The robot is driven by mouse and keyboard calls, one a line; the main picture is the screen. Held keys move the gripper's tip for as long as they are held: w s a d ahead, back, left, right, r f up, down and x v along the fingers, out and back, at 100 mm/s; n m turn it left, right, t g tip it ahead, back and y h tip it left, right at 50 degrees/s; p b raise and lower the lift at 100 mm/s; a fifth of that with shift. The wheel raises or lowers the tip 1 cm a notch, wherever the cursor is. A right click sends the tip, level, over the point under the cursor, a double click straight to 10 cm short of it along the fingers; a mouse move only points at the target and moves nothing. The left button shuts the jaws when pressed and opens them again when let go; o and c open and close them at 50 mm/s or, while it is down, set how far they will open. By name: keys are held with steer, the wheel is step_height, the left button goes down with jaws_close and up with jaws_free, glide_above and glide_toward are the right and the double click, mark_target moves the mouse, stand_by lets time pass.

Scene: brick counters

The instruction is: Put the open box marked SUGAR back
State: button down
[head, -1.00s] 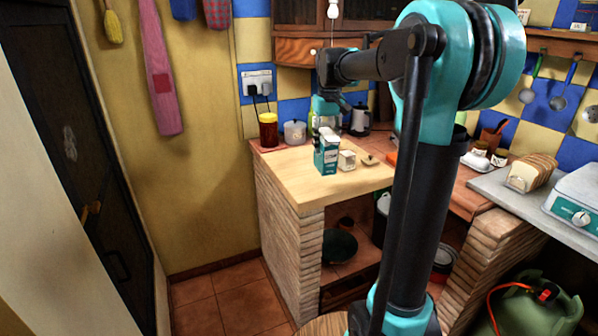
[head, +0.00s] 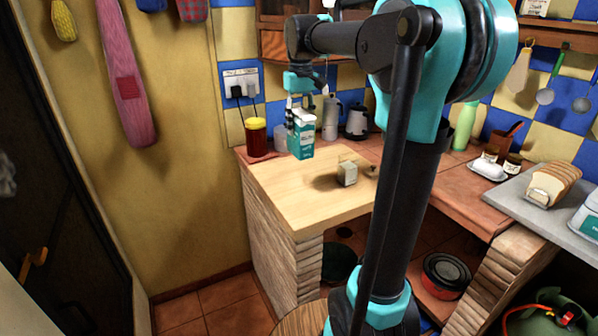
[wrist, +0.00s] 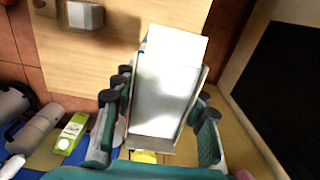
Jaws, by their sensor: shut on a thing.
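A teal and white box (head: 301,138) hangs in my gripper (head: 302,108), above the wooden counter top (head: 305,198). In the wrist view the box (wrist: 167,90) fills the space between the two fingers of my gripper (wrist: 162,122), with its pale top open or lifted. I cannot read a SUGAR mark on it.
A red jar with a yellow lid (head: 256,137) and a pale pot stand at the counter's back left. The front of the wooden board is clear.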

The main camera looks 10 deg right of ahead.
step_height(320, 180, down, 15)
steer(key=shift+r, duration=0.2)
steer(key=shift+f, duration=0.1)
steer(key=c, duration=0.9)
jaws_free()
steer(key=shift+o, duration=0.2)
step_height(320, 180, up, 12)
steer(key=shift+r, duration=0.1)
